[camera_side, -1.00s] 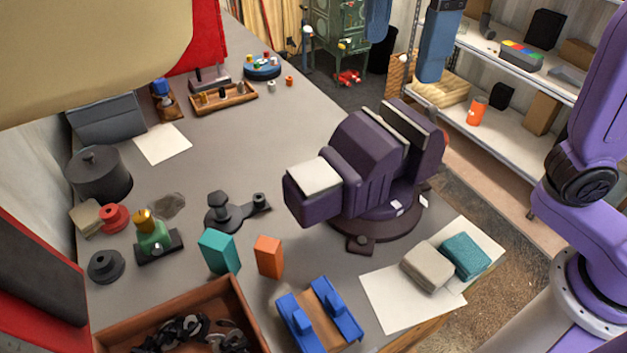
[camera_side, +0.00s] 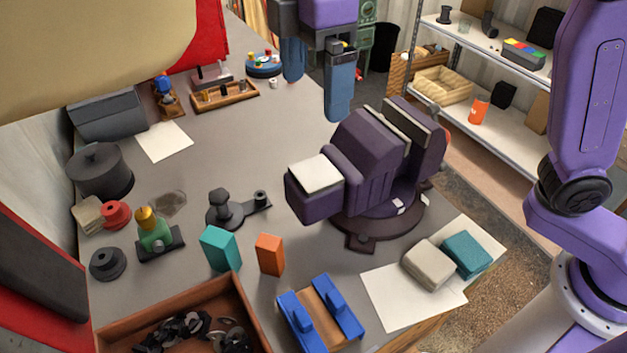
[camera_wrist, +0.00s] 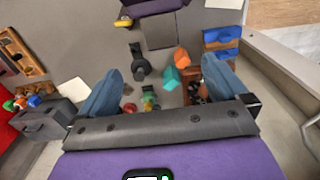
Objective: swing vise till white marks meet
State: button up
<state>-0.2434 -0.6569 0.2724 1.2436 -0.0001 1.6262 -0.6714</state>
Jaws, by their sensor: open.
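The dark purple vise (camera_side: 366,160) stands on its round swivel base (camera_side: 372,228) on the grey bench in the side view. One white mark (camera_side: 398,204) shows on the base area, and a second small white patch (camera_side: 424,188) lies to its right, apart from it. A pale plate (camera_side: 315,174) tops the vise's left end. My gripper (camera_side: 315,98) is open and empty, above and behind the vise, with its blue fingers pointing down. In the wrist view my gripper (camera_wrist: 162,66) is spread over the bench, and part of the vise (camera_wrist: 150,8) shows at the top edge, mostly cut off.
A teal block (camera_side: 220,249), an orange block (camera_side: 270,255) and a blue fixture (camera_side: 320,312) stand in front of the vise. Two sponge-like blocks (camera_side: 428,265) lie on paper at its right. A black post tool (camera_side: 222,207) stands left. The bench behind the vise is fairly clear.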

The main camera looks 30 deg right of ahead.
aim_at(322, 182)
notch_tip(322, 182, down, 18)
jog(key=shift+f, duration=0.1)
dwell(0.6)
jog(key=c, duration=1.4)
jog(key=shift+s+d+n, duration=0.1)
jog(key=shift+s+n, duration=0.9)
jog(key=shift+s, duration=0.15)
jog(key=shift+s+d+n, duration=0.6)
jog(key=shift+s+n, duration=0.5)
jog(key=shift+n, duration=0.05)
jog(key=shift+s+d+n, duration=0.55)
jog(key=shift+s+n, duration=0.6)
jog(key=shift+n, duration=0.05)
jog(key=shift+s+d+n, duration=0.6)
jog(key=shift+s+n, duration=0.5)
jog(key=shift+n, duration=0.05)
jog(key=o, duration=1.4)
